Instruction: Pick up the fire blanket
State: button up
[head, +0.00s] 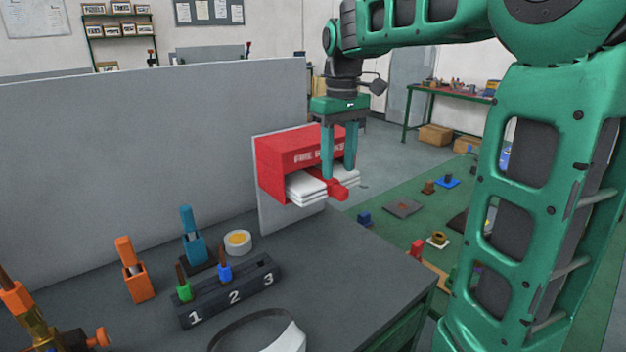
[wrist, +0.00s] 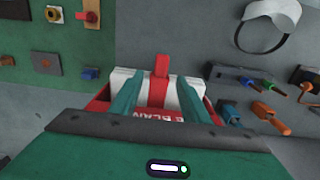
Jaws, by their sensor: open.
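The fire blanket (head: 307,188) is a folded white bundle sticking out of the bottom of a red wall case (head: 290,150). A red pull tab (head: 338,189) juts from its front. In the wrist view the white blanket (wrist: 189,95) lies on both sides of the red tab (wrist: 160,80). My gripper (head: 339,177) is open and points down in front of the case. Its teal fingers (wrist: 158,83) stand one on each side of the red strap. I cannot tell whether they touch it. Part of the case is hidden behind the fingers.
The case hangs on a grey panel (head: 262,190) at the back of a dark workbench (head: 340,270). A numbered block (head: 230,291), an orange tool (head: 133,270), a tape roll (head: 237,242) and a white visor (head: 285,338) are on the bench. A green mat (head: 390,235) with scattered parts lies beyond.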

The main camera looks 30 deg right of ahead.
aim_at(338, 186)
jog(key=f, duration=0.5)
jog(key=shift+s, duration=0.2)
grip_shut()
